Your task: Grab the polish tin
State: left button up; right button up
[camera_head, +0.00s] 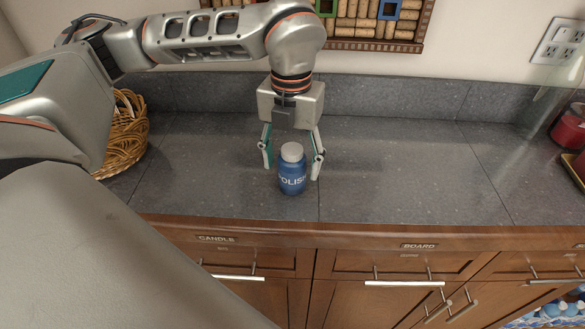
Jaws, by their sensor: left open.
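The polish tin (292,177) is a small blue container with a white cap and white lettering. It stands upright on the grey stone counter (400,170), near the front edge. My left gripper (292,170) points down from above, just behind the tin. Its fingers are spread open, one to the left and one to the right of the tin. I cannot tell whether either finger touches it. My right gripper is not in view.
A wicker basket (127,135) stands at the left on the counter, partly behind my left arm. A red jar (570,127) is at the far right edge. Cabinets with drawers (420,266) are below the counter. The counter right of the tin is clear.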

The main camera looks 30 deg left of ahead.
pick_arm(q)
jog(key=shift+f, duration=0.9)
jog(key=c, duration=1.3)
jog(key=shift+o, duration=0.2)
jog(key=shift+w, duration=0.1)
